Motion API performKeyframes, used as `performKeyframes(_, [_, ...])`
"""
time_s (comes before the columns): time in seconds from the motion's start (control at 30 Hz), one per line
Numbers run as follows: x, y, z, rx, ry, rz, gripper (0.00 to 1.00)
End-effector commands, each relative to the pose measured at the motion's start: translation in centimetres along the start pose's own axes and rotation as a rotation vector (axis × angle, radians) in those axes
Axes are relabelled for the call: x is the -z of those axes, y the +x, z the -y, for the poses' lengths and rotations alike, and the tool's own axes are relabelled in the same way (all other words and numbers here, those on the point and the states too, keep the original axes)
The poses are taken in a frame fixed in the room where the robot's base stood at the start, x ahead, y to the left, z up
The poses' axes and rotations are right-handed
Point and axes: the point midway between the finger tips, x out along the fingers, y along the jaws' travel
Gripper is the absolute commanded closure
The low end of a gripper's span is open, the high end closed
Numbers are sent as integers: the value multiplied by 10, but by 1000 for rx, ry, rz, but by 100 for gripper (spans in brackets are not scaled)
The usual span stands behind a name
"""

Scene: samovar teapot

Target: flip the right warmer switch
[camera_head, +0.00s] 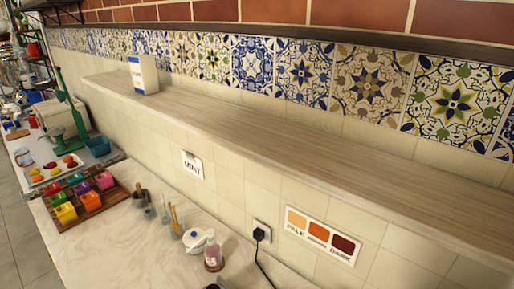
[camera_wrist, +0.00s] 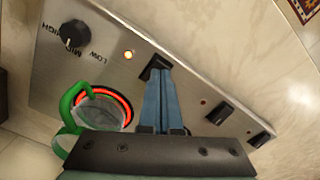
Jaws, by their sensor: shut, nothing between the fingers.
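In the wrist view a brushed metal warmer panel (camera_wrist: 110,45) fills the middle, its lettering upside down. It bears a near black switch (camera_wrist: 155,63), a middle black switch (camera_wrist: 220,112) and a far black switch (camera_wrist: 260,139). I cannot tell which is the right warmer switch. My gripper (camera_wrist: 158,72) is shut and empty, its blue fingertips at the near switch, partly covering it; contact is unclear. The head view shows neither panel nor gripper.
A black knob (camera_wrist: 74,34) marked LOW, MID and HIGH is on the panel. A glowing red ring (camera_wrist: 128,100) and a green handle (camera_wrist: 76,105) are left of my fingers. In the head view a long shelf (camera_head: 270,125) runs above the counter (camera_head: 130,235), which holds jars and colored boxes.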

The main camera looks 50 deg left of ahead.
Motion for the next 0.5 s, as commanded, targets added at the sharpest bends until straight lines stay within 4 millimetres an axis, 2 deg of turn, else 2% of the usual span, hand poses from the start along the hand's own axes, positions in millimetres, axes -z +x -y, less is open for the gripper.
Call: performKeyframes(0.5, [0,8,0,0,0,0,100])
